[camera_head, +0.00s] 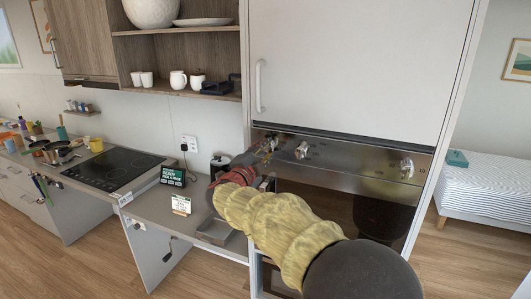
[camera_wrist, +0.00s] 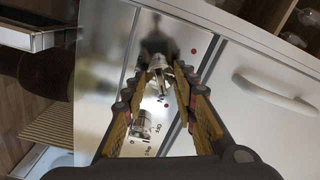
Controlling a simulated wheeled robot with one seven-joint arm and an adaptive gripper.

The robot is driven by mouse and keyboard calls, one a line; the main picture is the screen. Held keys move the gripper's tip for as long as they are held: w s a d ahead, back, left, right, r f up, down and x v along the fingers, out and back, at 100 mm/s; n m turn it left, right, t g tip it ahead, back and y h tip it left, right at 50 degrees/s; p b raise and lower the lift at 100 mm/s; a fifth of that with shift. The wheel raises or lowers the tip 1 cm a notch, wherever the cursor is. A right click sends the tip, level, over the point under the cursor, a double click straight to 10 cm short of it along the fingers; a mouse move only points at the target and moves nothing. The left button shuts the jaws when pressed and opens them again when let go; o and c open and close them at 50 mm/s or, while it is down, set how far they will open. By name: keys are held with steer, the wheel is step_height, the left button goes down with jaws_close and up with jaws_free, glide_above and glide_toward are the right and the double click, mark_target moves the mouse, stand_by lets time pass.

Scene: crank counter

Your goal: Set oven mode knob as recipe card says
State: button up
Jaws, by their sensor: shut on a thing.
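The oven's steel control panel (camera_head: 350,160) is below the white cabinet door. My gripper (camera_head: 268,146) is at its left end, closed around the leftmost knob, which it mostly hides. In the wrist view my gripper's fingers (camera_wrist: 172,82) close on this knob (camera_wrist: 158,66), against the shiny panel. A second knob (camera_head: 302,150) is just right of my gripper and also shows in the wrist view (camera_wrist: 141,122). A third knob (camera_head: 407,168) is at the panel's right. A small white card (camera_head: 181,204) stands on the counter; its text is too small to read.
A black sign (camera_head: 172,177) stands behind the card, and a metal tray (camera_head: 214,231) lies on the counter by the oven. A cooktop (camera_head: 113,170) is further left. The cabinet door's handle (camera_head: 259,86) sticks out above my gripper.

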steer(key=o, duration=1.2)
steer(key=shift+c, duration=0.2)
steer(key=v, duration=1.2)
